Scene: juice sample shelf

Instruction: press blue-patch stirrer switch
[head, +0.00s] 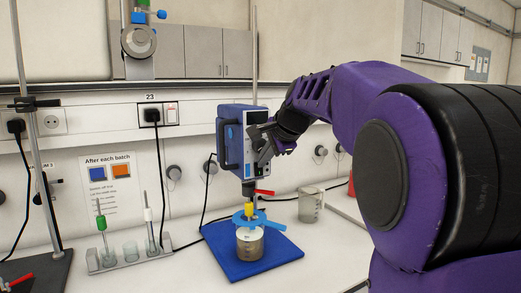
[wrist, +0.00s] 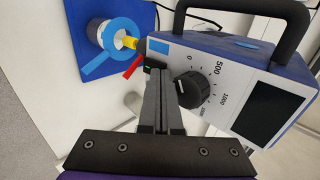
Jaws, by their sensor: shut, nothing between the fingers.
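The blue stirrer (head: 231,140) hangs on a rod above a blue mat in the head view. In the wrist view its pale front panel (wrist: 222,82) carries a black dial (wrist: 195,90), a dark display and a blue patch (wrist: 158,47) at one end. A small black switch (wrist: 156,62) with a green mark sits beside the patch. My gripper (head: 264,146) is shut and empty at the stirrer's front. In the wrist view its fingertips (wrist: 156,72) overlap the switch's edge; I cannot tell whether they touch it. The fingers partly hide the switch.
A jar (head: 250,243) with a blue ring stands on the blue mat (head: 225,256) under the stirrer. A glass beaker (head: 311,206) stands to the right. A rack (head: 130,258) with probes is at left. A wall sign (head: 110,185) shows blue and orange patches.

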